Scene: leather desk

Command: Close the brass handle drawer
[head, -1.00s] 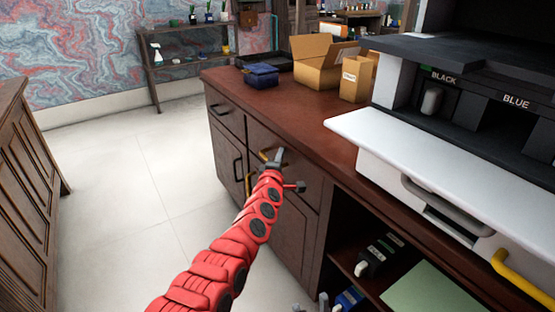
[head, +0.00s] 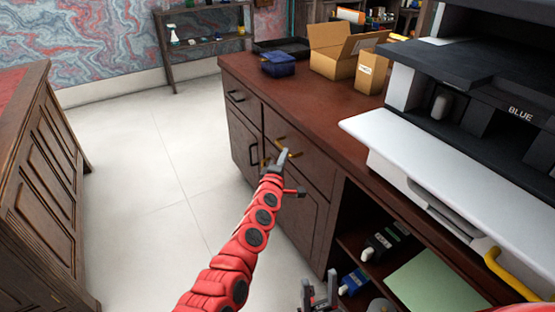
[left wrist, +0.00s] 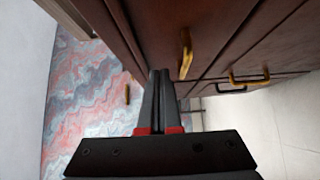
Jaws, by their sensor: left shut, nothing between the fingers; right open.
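The brass handle drawer (head: 312,168) is in the dark wood cabinet, below the red-brown top. Its front looks about flush with the cabinet in the head view; I cannot tell if a small gap is left. Its brass handle (head: 296,153) shows just right of my left fingertips. My left gripper (head: 283,157) is shut and empty in front of the drawer. In the left wrist view my fingers (left wrist: 160,75) are together beside a brass handle (left wrist: 186,62); contact is unclear. My right gripper (head: 318,293) is open at the bottom edge, partly cut off, by the open shelf.
A large printer-like machine (head: 400,140) stands on the right of the desk. A blue box (head: 279,65) and cardboard boxes (head: 335,60) sit at the back. A wooden cabinet (head: 45,180) stands at left. The pale floor (head: 150,170) between is clear.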

